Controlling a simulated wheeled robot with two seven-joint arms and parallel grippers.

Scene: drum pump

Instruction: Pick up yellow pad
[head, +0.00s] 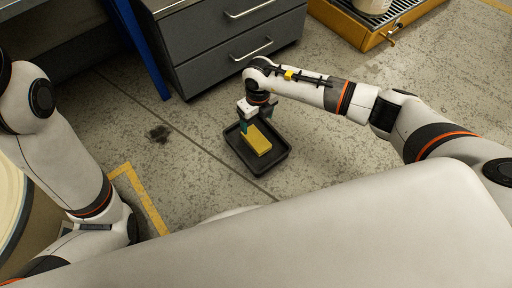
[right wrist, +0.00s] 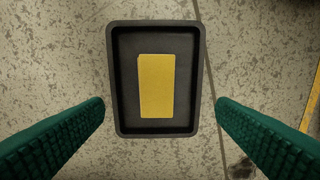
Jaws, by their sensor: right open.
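The yellow pad (head: 257,140) lies flat in a shallow black tray (head: 281,158) on the floor. In the right wrist view the pad (right wrist: 156,86) is a plain rectangle near the middle of the tray (right wrist: 117,122), with bare tray floor all around it. My right gripper (head: 244,127) is above the left part of the tray in the head view. In the right wrist view its two green fingers (right wrist: 160,125) are spread wide, one on each side of the tray, with nothing between them. My left gripper is not in view.
A grey drawer cabinet (head: 225,45) stands behind the tray, with a blue post (head: 147,50) at its left. A yellow-framed platform (head: 345,28) is at the back right. Yellow floor tape (head: 148,205) runs left of the tray. The floor around the tray is clear.

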